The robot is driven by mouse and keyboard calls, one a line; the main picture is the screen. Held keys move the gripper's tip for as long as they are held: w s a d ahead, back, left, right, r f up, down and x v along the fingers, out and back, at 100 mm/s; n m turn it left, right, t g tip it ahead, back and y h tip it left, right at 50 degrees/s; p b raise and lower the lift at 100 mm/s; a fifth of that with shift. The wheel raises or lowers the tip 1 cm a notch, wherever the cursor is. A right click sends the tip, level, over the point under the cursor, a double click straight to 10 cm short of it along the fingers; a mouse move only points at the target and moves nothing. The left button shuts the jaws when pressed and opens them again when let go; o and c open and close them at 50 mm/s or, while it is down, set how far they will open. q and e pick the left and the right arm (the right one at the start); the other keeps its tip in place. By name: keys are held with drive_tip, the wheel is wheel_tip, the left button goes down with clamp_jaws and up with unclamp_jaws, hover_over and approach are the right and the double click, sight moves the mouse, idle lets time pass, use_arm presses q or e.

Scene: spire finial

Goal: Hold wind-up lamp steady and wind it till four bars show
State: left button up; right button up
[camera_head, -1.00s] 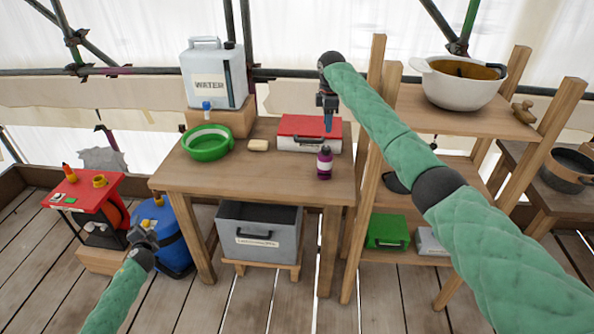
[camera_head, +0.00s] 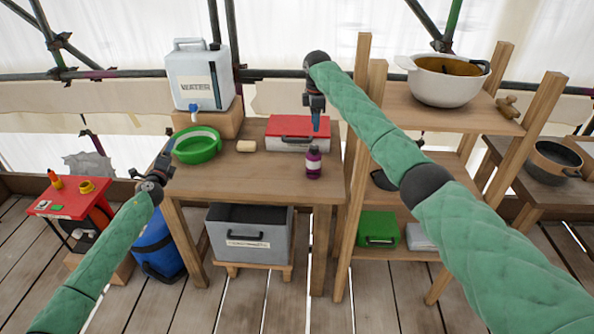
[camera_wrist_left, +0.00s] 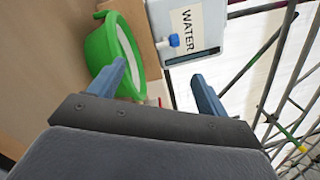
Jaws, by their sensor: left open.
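I cannot make out a wind-up lamp or any charge bars in these views. My left gripper (camera_head: 166,160) is raised by the table's left end, near the green basin (camera_head: 197,146). In the left wrist view its two blue fingers (camera_wrist_left: 158,78) are spread with nothing between them. The green basin (camera_wrist_left: 104,47) and the water container (camera_wrist_left: 187,28) lie beyond them. My right gripper (camera_head: 315,112) points down over the red-lidded case (camera_head: 290,133). Its fingers overlap in the head view, so its opening is unclear, and I see nothing held in it.
The wooden table (camera_head: 235,180) carries a soap bar (camera_head: 246,146) and a purple bottle (camera_head: 314,162). A water container (camera_head: 197,82) stands at the back left. A shelf (camera_head: 440,115) with a white pot (camera_head: 445,80) is to the right. A blue barrel (camera_head: 155,245) stands left of the table.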

sight(309, 163)
use_arm(q)
drive_tip(key=w+d+f+m+h, duration=0.1)
drive_tip(key=d+m+h, duration=0.1)
drive_tip(key=d, duration=0.6)
drive_tip(key=w+d+f+m+h, duration=0.1)
drive_tip(key=d+m, duration=0.3)
drive_tip(key=d, duration=0.4)
drive_tip(key=w+d+f+m+g+h, duration=0.1)
drive_tip(key=d+m+h, duration=0.1)
drive_tip(key=d, duration=0.6)
drive_tip(key=shift+w+d+m+h, duration=0.25)
drive_tip(key=shift+d+m+h, duration=0.15)
drive_tip(key=shift+m, duration=0.4)
drive_tip(key=d+m+g+h, duration=0.1)
drive_tip(key=d+m, duration=0.2)
drive_tip(key=d, duration=0.4)
drive_tip(key=s+d+f+m+g+h, duration=0.1)
drive_tip(key=d+m, duration=0.3)
drive_tip(key=d, duration=0.4)
drive_tip(key=s+d+f+m+g+h, duration=0.1)
drive_tip(key=d+m+h, duration=0.2)
drive_tip(key=d, duration=0.5)
drive_tip(key=shift+s+f, duration=0.15)
drive_tip(key=shift+s, duration=0.1)
drive_tip(key=shift+x, duration=3.7)
drive_tip(key=shift+d, duration=0.1)
drive_tip(key=shift+c, duration=0.5)
drive_tip(key=c, duration=1)
